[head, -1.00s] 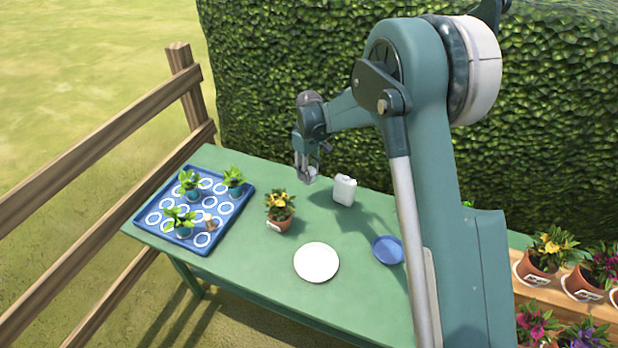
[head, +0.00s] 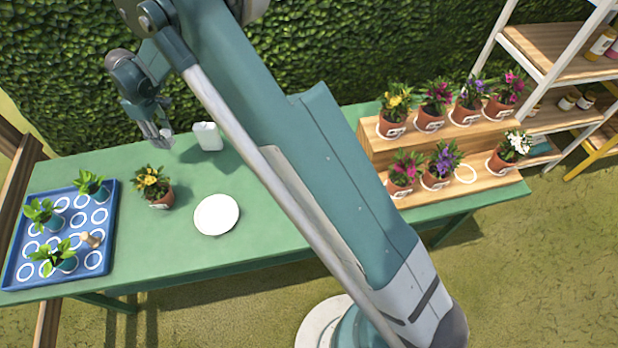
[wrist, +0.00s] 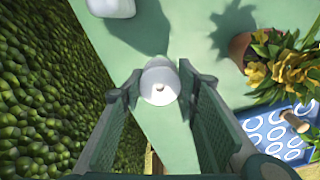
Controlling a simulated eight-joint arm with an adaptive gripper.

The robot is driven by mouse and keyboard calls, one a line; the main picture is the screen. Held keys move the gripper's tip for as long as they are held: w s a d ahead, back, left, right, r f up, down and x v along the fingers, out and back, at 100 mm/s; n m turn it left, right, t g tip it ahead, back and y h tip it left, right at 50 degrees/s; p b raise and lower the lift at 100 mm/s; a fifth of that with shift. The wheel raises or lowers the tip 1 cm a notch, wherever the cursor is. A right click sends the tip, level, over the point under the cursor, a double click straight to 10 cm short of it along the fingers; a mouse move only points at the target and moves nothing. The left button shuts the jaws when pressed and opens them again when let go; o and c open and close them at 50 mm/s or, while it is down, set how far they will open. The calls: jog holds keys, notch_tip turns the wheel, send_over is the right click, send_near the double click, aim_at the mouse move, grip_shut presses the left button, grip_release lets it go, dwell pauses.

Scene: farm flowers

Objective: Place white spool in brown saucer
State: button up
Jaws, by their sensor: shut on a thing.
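The white spool (wrist: 160,84) is held between the two fingertips of my gripper (wrist: 159,88) in the wrist view, with its round end facing the camera. In the head view my gripper (head: 163,135) is above the back of the green table, left of the white jug. I see no brown saucer in any current view. A pale white plate (head: 216,215) lies on the table, to the right of and nearer than my gripper.
A white jug (head: 207,136) and a potted yellow flower (head: 152,185) stand near my gripper. A blue tray (head: 17,268) with seedlings and a small brown object (head: 91,240) is at left. A wooden stepped stand (head: 375,152) holds several flowerpots. A hedge (head: 60,70) is behind.

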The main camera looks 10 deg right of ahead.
aim_at(165, 134)
jog(key=r, duration=0.8)
jog(key=shift+d, duration=0.4)
jog(key=s+d+r+b, duration=0.1)
jog(key=s+d, duration=0.4)
jog(key=d, duration=0.7)
jog(key=s+d+r+n+b, duration=0.15)
jog(key=s+d, duration=0.45)
jog(key=d, duration=0.7)
jog(key=s+d+r+m+b, duration=0.1)
jog(key=s+d, duration=0.4)
jog(key=d, duration=0.7)
jog(key=s+d+f+b, duration=0.1)
jog(key=s+d+f, duration=0.1)
jog(key=s+d, duration=0.55)
jog(key=s+d+f+b, duration=0.1)
jog(key=s+d+f, duration=0.1)
jog(key=s+d, duration=0.55)
jog(key=shift+n, duration=0.45)
jog(key=f, duration=0.1)
jog(key=a+f, duration=0.1)
jog(key=f, duration=0.1)
jog(key=s+f, duration=0.1)
jog(key=shift+a+f, duration=0.35)
jog(key=shift+a, duration=0.05)
jog(key=shift+f, duration=0.1)
jog(key=shift+f+b, duration=1)
jog(key=shift+f, duration=1.85)
